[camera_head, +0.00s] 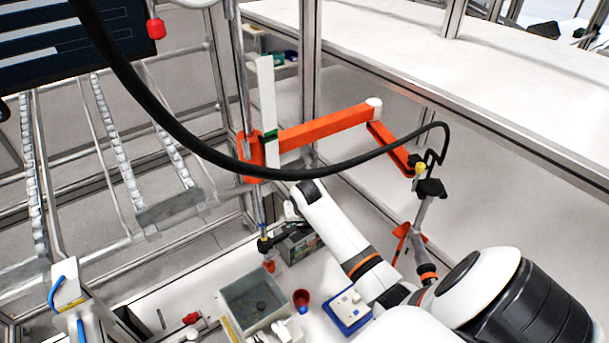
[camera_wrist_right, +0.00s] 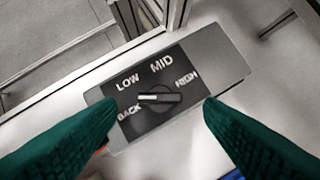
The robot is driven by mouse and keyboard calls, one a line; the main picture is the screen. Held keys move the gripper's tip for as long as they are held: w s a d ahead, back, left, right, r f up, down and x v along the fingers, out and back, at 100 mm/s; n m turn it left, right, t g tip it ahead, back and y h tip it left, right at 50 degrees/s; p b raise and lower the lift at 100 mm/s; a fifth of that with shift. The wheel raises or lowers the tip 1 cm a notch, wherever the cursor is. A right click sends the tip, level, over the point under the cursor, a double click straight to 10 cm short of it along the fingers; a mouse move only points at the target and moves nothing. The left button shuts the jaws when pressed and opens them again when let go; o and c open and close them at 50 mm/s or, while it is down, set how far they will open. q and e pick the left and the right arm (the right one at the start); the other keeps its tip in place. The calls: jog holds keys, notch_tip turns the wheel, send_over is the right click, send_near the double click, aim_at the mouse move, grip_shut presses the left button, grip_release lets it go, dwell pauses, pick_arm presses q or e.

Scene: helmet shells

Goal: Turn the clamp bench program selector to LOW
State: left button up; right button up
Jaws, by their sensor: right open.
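The program selector (camera_wrist_right: 160,98) shows in the right wrist view as a black knob with a white line on a dark panel. The panel (camera_wrist_right: 150,125) is marked BACK, LOW, MID and HIGH. My left gripper is out of view.
A grey bin (camera_head: 253,300), a red cup (camera_head: 301,300) and a blue-edged tray (camera_head: 348,311) stand on the white bench below. An orange jointed arm (camera_head: 325,130) and a black hose (camera_head: 215,158) cross above. A metal post stands close to the box.

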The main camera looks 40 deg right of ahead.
aim_at(304, 225)
jog(key=shift+x, duration=1.45)
jog(key=c, duration=1)
jog(key=m, duration=0.1)
jog(key=m+g+h, duration=0.1)
jog(key=m, duration=0.1)
jog(key=shift+w+a+m, duration=0.15)
jog(key=shift+w+m, duration=0.05)
jog(key=shift+m, duration=0.1)
jog(key=shift+w+m+g+h, duration=0.1)
jog(key=shift+m+g+h, duration=0.4)
jog(key=shift+m, duration=1.6)
jog(key=shift+g, duration=0.3)
